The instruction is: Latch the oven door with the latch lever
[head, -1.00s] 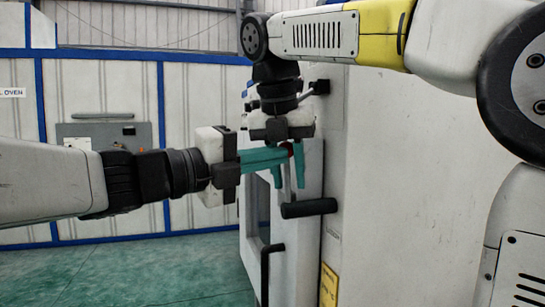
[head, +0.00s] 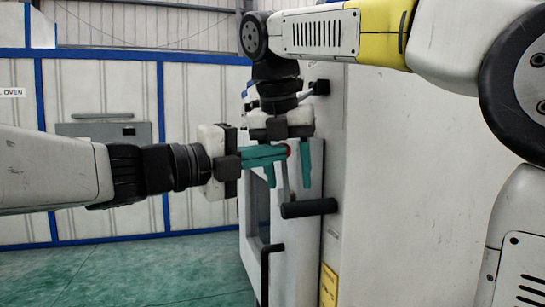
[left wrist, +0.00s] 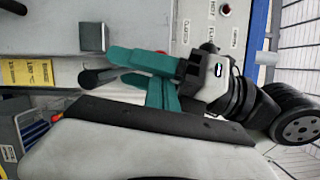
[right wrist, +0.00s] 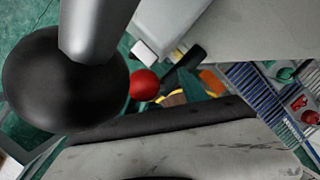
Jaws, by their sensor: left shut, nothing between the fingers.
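A lever with a red ball (head: 287,151) and a grey rod (head: 286,180) stands on the white oven's front. The red ball also shows in the right wrist view (right wrist: 144,84). My left gripper (head: 284,152) comes in from the left with its teal fingers shut and empty, tips beside the red ball; I cannot tell whether they touch. My right gripper (head: 286,184) points down from above, its teal fingers apart on either side of the rod. One right finger is partly hidden behind the left fingers. Both grippers' teal fingers are close together in the left wrist view.
A black horizontal grip (head: 308,208) lies just below the fingers, and a black door handle (head: 268,262) lower down. A black knob (right wrist: 65,80) on a grey rod is close to my right wrist. A panel with a red button (left wrist: 227,9) is nearby. Green floor at left is free.

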